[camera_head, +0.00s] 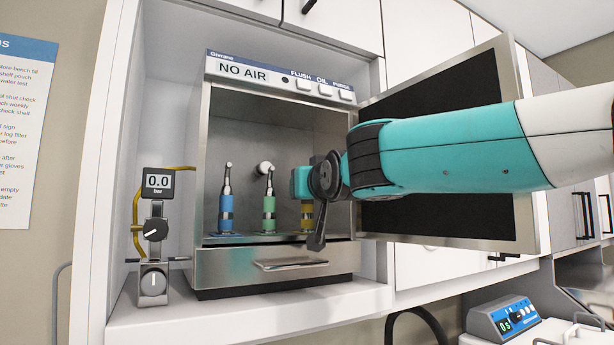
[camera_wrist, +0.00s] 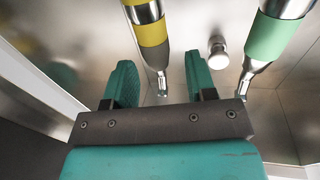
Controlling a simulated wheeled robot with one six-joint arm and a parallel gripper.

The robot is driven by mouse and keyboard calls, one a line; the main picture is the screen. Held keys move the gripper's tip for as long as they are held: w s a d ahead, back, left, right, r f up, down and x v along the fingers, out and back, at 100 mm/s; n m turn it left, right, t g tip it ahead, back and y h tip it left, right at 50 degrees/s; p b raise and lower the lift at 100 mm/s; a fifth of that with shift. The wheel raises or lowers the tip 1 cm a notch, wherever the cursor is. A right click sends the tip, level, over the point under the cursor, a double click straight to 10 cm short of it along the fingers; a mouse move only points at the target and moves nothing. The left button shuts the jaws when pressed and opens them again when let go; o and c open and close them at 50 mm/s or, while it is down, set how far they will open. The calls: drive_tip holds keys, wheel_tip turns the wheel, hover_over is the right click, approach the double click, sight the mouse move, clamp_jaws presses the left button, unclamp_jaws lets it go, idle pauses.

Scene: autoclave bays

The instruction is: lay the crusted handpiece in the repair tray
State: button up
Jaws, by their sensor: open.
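Three handpieces stand upright in a row in the open steel chamber: blue-banded (camera_head: 227,200), green-banded (camera_head: 268,212) and yellow-banded (camera_head: 307,214). A pale round shape shows at the green one's head; I cannot tell whether it is crust. My gripper (camera_head: 316,182) is at the chamber's right side, hiding much of the yellow-banded handpiece. In the wrist view my gripper (camera_wrist: 161,82) is open, with the yellow-banded handpiece (camera_wrist: 152,32) reaching between its fingers, apparently not gripped. The green-banded one (camera_wrist: 268,38) is to the right, outside the fingers. I see no repair tray.
The chamber's door (camera_head: 440,150) stands open on the right, behind my arm. A panel (camera_head: 243,71) above reads NO AIR. A gauge stand (camera_head: 156,230) reading 0.0 bar is at left. A blue device (camera_head: 503,318) sits lower right. A round knob (camera_wrist: 218,50) shows inside the chamber.

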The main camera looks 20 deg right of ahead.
drive_tip(key=shift+w, duration=0.85)
drive_tip(key=shift+c, duration=0.4)
clamp_jaws()
drive_tip(key=shift+p, duration=0.3)
drive_tip(key=shift+r+p, duration=1.2)
drive_tip(key=shift+r, duration=0.8)
